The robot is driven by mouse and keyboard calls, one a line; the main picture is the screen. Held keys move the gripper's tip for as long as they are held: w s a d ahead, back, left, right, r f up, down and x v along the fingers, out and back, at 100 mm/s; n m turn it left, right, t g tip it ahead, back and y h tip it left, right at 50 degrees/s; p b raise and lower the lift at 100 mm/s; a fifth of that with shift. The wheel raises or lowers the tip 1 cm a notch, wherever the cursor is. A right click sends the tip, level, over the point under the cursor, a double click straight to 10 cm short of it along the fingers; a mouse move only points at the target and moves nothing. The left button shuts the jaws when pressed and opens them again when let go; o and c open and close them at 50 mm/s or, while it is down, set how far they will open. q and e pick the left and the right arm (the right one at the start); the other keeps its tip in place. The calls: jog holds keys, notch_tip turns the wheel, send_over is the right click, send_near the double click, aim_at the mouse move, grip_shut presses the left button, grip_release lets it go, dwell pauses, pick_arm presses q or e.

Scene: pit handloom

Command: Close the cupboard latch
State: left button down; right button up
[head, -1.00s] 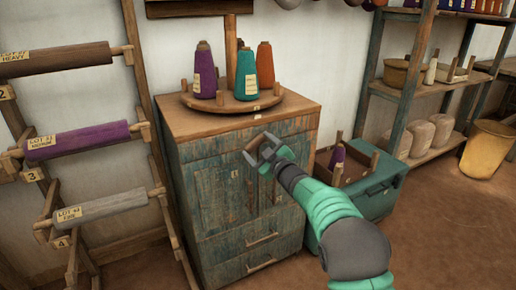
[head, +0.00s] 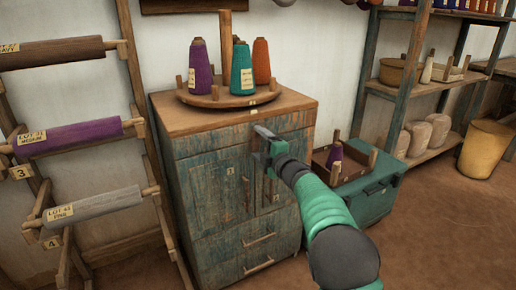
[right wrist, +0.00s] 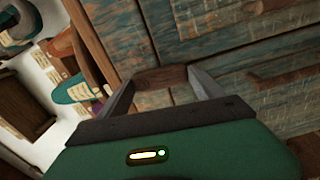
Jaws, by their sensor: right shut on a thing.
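The teal, worn wooden cupboard (head: 208,190) stands against the wall with its two doors closed flush, as far as I can see. My right gripper (head: 263,137) is at the upper part of its front, near the top of the right door. In the right wrist view a brown wooden piece (right wrist: 160,77), which looks like the latch, lies between the two grey fingers, and the gripper (right wrist: 163,92) is shut on it. In the head view my gripper hides the latch, so its angle to the doors is unclear. My left gripper is out of view.
A round wooden stand (head: 220,99) with purple, teal and orange cones sits on the cupboard top. A teal crate (head: 372,190) stands close to the right, with shelves (head: 436,88) beyond. A roll rack (head: 140,120) is at the left.

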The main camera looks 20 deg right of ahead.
jog(key=shift+f+n, duration=0.4)
jog(key=shift+n, duration=0.2)
jog(key=shift+f, duration=0.1)
jog(key=o, duration=1)
jog(key=shift+c, duration=0.2)
jog(key=o, duration=0.4)
jog(key=shift+r, duration=0.25)
jog(key=shift+s+d+r, duration=0.15)
jog(key=shift+s, duration=0.25)
jog(key=s+d+p, duration=0.2)
jog(key=s+p, duration=0.1)
jog(key=s, duration=1.2)
jog(key=shift+s+d+f, duration=0.2)
jog(key=shift+s, duration=0.2)
